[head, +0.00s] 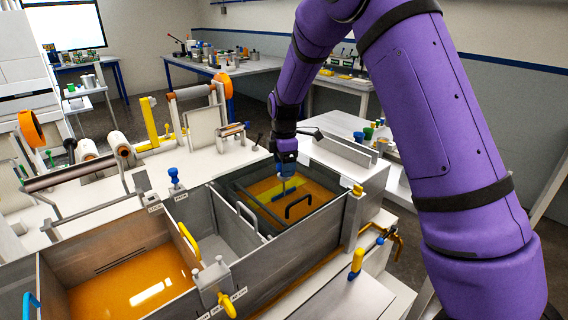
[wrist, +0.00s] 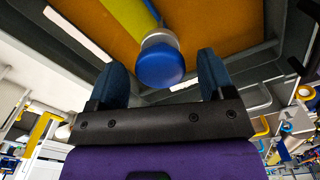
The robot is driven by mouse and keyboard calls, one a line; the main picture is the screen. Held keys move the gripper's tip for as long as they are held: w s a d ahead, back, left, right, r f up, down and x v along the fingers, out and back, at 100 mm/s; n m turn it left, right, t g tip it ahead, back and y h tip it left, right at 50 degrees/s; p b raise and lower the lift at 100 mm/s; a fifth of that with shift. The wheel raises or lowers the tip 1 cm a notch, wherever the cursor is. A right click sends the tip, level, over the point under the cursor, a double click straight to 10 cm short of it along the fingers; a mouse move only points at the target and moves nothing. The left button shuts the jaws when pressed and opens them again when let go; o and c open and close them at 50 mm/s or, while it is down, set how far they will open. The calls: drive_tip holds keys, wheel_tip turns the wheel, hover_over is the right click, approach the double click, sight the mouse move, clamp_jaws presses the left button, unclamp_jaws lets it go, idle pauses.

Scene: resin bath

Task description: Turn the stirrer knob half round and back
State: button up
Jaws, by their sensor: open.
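The stirrer knob, a round blue cap on a pale collar (wrist: 161,64), shows in the wrist view above the orange resin. My gripper (wrist: 163,70) is open, with one blue finger on each side of the knob and a visible gap on both sides. How deep the knob sits between the fingers is hard to tell. In the head view my gripper (head: 287,168) points down over the right-hand resin bath (head: 318,222). There the knob is mostly hidden by the gripper, and a thin blue rod and a yellow bar (head: 262,191) show below it.
A black handle (head: 297,207) stands up in the same bath, close to my gripper. The bath's metal walls surround it. A second resin tank (head: 130,285) lies at the left, with a yellow handle (head: 189,243) on its right wall. Another blue knob (head: 174,175) stands behind the tanks.

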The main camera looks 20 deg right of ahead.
drive_tip(key=c, duration=0.9)
